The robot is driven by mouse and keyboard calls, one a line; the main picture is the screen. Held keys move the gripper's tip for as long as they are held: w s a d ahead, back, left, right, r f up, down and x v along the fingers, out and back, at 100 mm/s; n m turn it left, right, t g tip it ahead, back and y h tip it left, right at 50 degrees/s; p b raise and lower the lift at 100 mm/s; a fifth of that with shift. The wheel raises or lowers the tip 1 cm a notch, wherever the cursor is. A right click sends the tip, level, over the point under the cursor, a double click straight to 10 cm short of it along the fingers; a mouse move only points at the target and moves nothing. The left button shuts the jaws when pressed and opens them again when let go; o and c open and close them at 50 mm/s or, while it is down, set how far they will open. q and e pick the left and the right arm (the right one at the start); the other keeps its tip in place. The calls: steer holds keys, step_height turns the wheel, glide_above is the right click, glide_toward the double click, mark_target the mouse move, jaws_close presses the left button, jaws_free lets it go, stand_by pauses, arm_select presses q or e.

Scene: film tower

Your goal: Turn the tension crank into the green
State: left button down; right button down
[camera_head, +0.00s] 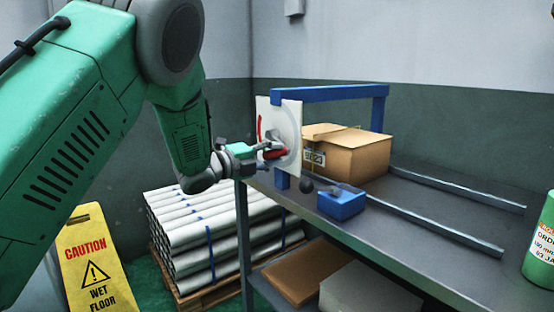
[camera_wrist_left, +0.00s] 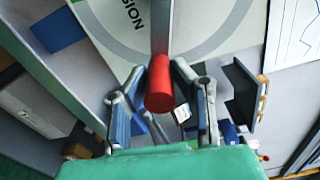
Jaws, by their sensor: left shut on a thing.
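The tension crank's red handle (camera_head: 275,153) sits at the front of a round grey dial on a white panel (camera_head: 291,108). A red arc shows on the panel's left part; I cannot make out a green zone. My left gripper (camera_head: 264,151) reaches the handle from the left and is shut on it. In the left wrist view the red handle (camera_wrist_left: 160,88) stands between the two fingers of my left gripper (camera_wrist_left: 160,78), and a grey crank arm runs up from it over the dial. Part of the dial lettering, "SION", shows there. My right gripper is not in view.
A blue frame (camera_head: 330,93) holds the panel at the end of a grey shelf (camera_head: 440,225). White rolls (camera_head: 215,235) lie stacked below. A yellow caution sign (camera_head: 88,262) stands at left.

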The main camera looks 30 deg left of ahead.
arm_select(q)
steer(key=shift+a, duration=0.25)
steer(key=c, duration=1.4)
jaws_free()
steer(key=shift+s, duration=0.1)
steer(key=shift+o, duration=0.2)
steer(key=shift+s+a+r, duration=0.1)
steer(key=shift+s+r, duration=0.05)
steer(key=shift+a+f, duration=0.1)
steer(key=shift+f, duration=0.15)
steer(key=v, duration=1.1)
steer(key=shift+s, duration=0.4)
steer(key=shift+a, duration=0.1)
